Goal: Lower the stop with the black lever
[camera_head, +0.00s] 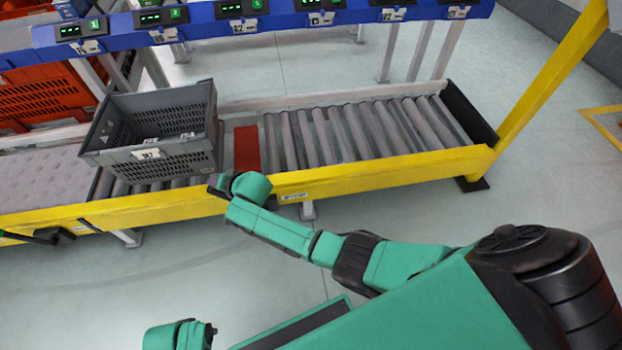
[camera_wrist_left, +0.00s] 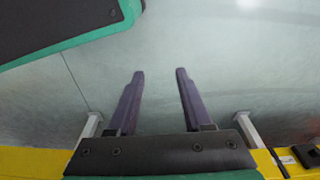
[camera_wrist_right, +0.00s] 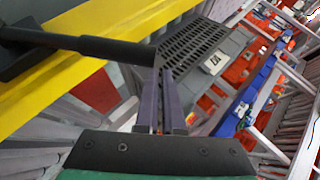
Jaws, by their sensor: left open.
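The black lever (camera_wrist_right: 110,48) is mounted on the yellow rail in the right wrist view. Its handle end is at the fingertips of my right gripper (camera_wrist_right: 162,72); I cannot tell whether they touch. That gripper's fingers are close together, with nothing seen between them. In the head view my right gripper (camera_head: 216,188) is at the rail, below the red stop plate (camera_head: 246,148), and hides the lever. The stop also shows in the right wrist view (camera_wrist_right: 98,92); its height is unclear. My left gripper (camera_wrist_left: 158,78) is open and empty above the floor.
A grey tote (camera_head: 185,150) stands on the conveyor just left of the stop. The rollers (camera_head: 350,130) right of the stop are empty. The yellow rail (camera_head: 380,172) runs along the front. A blue beam (camera_head: 280,20) with displays spans the back.

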